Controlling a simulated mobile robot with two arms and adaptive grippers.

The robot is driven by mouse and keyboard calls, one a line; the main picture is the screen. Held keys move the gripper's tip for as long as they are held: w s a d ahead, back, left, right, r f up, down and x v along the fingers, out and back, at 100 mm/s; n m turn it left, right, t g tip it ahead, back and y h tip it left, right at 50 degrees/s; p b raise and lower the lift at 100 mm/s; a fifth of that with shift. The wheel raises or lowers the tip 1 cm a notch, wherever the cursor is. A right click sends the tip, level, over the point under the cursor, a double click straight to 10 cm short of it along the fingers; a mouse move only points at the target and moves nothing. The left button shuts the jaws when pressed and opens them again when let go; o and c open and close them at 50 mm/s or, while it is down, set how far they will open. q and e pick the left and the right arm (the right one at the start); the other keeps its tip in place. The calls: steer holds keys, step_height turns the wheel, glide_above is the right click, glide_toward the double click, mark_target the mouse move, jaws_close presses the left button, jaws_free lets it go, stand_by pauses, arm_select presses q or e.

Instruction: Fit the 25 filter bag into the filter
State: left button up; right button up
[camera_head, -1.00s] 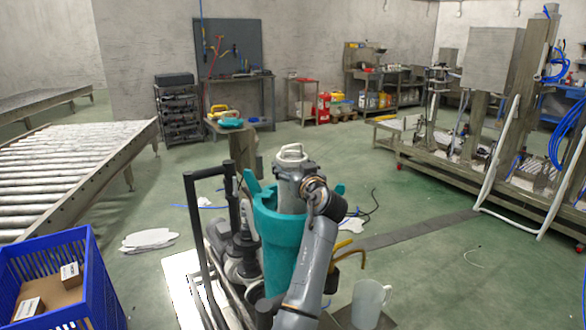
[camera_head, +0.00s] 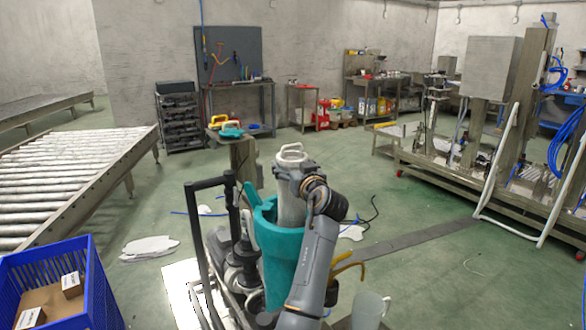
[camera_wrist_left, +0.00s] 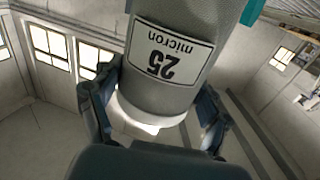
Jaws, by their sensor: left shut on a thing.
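The 25 filter bag (camera_head: 291,208) is a pale grey sleeve with a white ring handle on top. It stands roughly upright above the mouth of the teal filter (camera_head: 284,262). Its lower end overlaps the filter's opening; I cannot tell how deep it sits. My left gripper (camera_head: 298,178) is shut on the bag near its top. In the left wrist view the bag (camera_wrist_left: 160,85) lies between the two fingers, its "25 micron" label upside down. A teal bit of the filter (camera_wrist_left: 252,12) shows at the top edge there. My right gripper is not in view.
A dark-framed cart (camera_head: 200,235) with fittings stands just left of the filter. A translucent jug (camera_head: 368,308) is at the front right. A blue crate (camera_head: 97,290) with small boxes is at the lower left. A roller conveyor (camera_head: 65,185) lies behind it.

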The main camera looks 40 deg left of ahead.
mark_target(293, 156)
arm_select(q)
steer(key=shift+r+p, duration=1.05)
steer(key=shift+r, duration=0.8)
steer(key=shift+b, duration=0.6)
stand_by(0.9)
